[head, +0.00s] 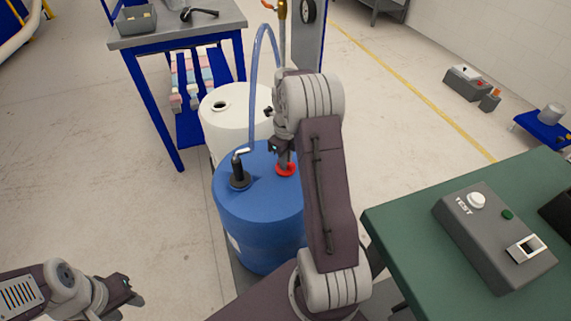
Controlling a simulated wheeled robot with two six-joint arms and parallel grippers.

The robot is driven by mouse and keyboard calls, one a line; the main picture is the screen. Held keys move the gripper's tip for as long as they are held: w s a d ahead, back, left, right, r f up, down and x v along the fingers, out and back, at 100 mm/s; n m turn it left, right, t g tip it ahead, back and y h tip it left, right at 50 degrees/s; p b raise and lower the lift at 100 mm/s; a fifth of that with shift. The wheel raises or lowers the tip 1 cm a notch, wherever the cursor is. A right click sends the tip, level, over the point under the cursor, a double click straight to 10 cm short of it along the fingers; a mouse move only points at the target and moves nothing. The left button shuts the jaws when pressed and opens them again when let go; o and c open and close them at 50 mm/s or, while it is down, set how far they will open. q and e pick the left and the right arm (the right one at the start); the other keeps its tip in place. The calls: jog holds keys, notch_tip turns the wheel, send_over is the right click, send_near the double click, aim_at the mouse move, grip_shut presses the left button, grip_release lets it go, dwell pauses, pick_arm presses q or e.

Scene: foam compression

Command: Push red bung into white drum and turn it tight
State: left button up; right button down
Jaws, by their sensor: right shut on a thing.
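The red bung (287,171) is at the top of the blue drum (262,205), at its back right. My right gripper (284,160) points down from above and is shut on the bung. I cannot tell whether the bung sits in an opening or is just off the lid. The white drum (212,125) stands behind the blue drum, its right part hidden by my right arm. A dark round opening (221,105) shows in its top. My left gripper (136,292) is at the lower left, away from the drums, with its fingers apart and empty.
A black pump fitting (239,172) stands on the blue drum, and a pale blue hose (255,80) arches above the drums. A steel-topped bench (175,28) is behind left. A green table (400,235) with a grey test box (490,240) is at right. Floor at left is clear.

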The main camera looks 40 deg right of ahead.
notch_tip(320, 180, up, 5)
jog(key=p, duration=0.5)
jog(key=shift+r, duration=0.1)
